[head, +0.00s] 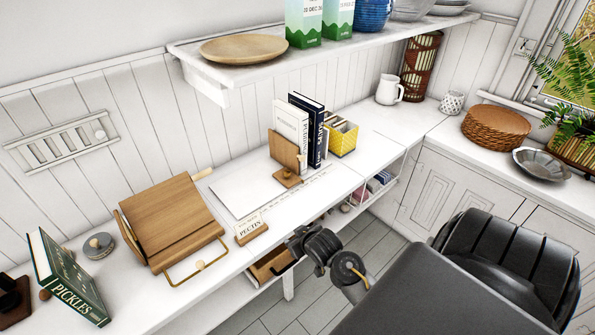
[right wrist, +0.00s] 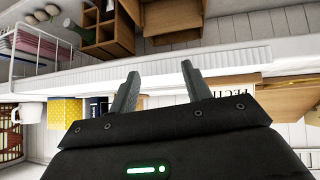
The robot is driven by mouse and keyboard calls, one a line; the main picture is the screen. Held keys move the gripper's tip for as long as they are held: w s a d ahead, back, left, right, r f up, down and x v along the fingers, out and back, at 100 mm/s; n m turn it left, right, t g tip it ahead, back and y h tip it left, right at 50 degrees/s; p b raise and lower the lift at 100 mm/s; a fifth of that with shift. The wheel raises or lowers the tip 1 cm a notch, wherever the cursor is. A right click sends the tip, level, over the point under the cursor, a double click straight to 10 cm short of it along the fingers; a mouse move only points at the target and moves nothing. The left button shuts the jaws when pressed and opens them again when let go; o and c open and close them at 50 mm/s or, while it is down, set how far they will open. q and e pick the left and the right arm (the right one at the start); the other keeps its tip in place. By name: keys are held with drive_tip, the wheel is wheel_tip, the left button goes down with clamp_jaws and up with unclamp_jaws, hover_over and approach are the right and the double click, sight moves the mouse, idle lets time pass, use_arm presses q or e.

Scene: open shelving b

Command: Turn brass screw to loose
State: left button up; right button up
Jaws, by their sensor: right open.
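I cannot clearly make out a brass screw in either view. A wooden stand (head: 172,222) with a brass-coloured wire bail (head: 196,270) sits on the white counter in the head view. A wooden bookend (head: 286,152) with a small round knob (head: 289,171) stands against upright books. My right gripper (head: 297,240) is near the counter's front edge, right of the wooden card holder (head: 251,230). In the right wrist view its two fingers (right wrist: 158,88) are apart with nothing between them. My left gripper is not in view.
The right wrist view is upside down and shows the counter edge (right wrist: 150,74) and a wooden organizer (right wrist: 100,32) on the lower shelf. A green book (head: 70,280) and a grey disc (head: 98,245) are at left. A white board (head: 235,190) lies behind the card holder.

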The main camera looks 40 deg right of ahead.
wheel_tip(320, 180, down, 5)
drive_tip(key=s+a+g, duration=0.1)
drive_tip(key=s+a, duration=0.1)
drive_tip(key=shift+s+a+n, duration=0.15)
drive_tip(key=shift+s+n, duration=0.15)
